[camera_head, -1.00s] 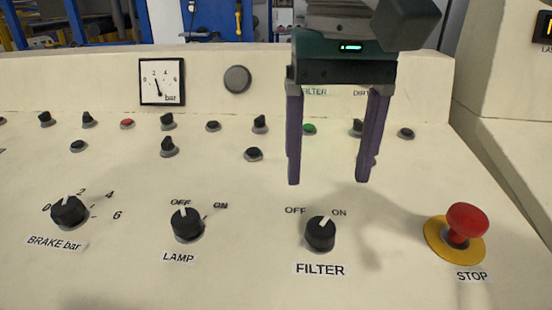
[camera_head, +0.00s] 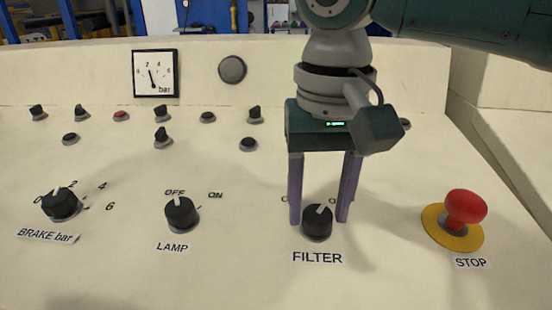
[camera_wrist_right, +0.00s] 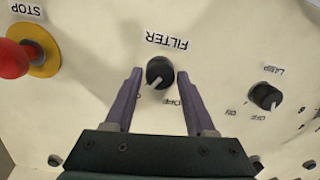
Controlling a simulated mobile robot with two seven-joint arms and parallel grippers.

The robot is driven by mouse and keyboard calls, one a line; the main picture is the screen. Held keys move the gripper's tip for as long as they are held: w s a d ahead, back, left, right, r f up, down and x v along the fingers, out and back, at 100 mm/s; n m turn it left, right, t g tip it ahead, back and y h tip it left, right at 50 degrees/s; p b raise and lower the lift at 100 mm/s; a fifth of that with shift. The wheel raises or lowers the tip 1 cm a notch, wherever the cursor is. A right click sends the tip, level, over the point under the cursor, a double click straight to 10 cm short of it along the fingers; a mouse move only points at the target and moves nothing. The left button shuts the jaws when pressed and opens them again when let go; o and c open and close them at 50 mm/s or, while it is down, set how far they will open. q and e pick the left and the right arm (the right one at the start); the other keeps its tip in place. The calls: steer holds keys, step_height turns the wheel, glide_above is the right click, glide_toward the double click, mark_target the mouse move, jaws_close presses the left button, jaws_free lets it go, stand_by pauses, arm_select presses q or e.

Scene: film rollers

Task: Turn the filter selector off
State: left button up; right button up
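The filter selector (camera_head: 317,224) is a black knob with a white pointer mark, above the FILTER label (camera_head: 317,258). Its mark leans up and right, toward the ON side. My right gripper (camera_head: 319,219) reaches down from above, its two purple fingers parted, one on each side of the knob. In the right wrist view the filter selector (camera_wrist_right: 160,71) sits between the open fingertips (camera_wrist_right: 160,73), nearer the right one; whether that finger touches it I cannot tell. The fingers partly hide the OFF and ON lettering in the head view. My left gripper is not in view.
The red STOP button (camera_head: 466,208) on its yellow base stands to the right. The LAMP knob (camera_head: 181,213) and BRAKE knob (camera_head: 60,205) are to the left. Several small knobs and a bar gauge (camera_head: 155,74) lie further back. The panel in front is clear.

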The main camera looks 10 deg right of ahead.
jaws_close()
stand_by(0.3)
steer(key=n+p, duration=0.1)
steer(key=p, duration=0.1)
steer(key=shift+r+n+p, duration=0.25)
steer(key=shift+n+p, duration=0.15)
steer(key=n+p, duration=0.2)
steer(key=shift+a+n, duration=0.15)
steer(key=shift+n, duration=0.15)
steer(key=n+p, duration=0.2)
steer(key=n, duration=0.1)
steer(key=shift+f+n+h, duration=0.1)
steer(key=shift+n+h, duration=0.2)
steer(key=shift+h, duration=0.1)
steer(key=shift+f+n+p, duration=0.1)
steer(key=shift+n+p, duration=0.75)
steer(key=shift+n, duration=1.05)
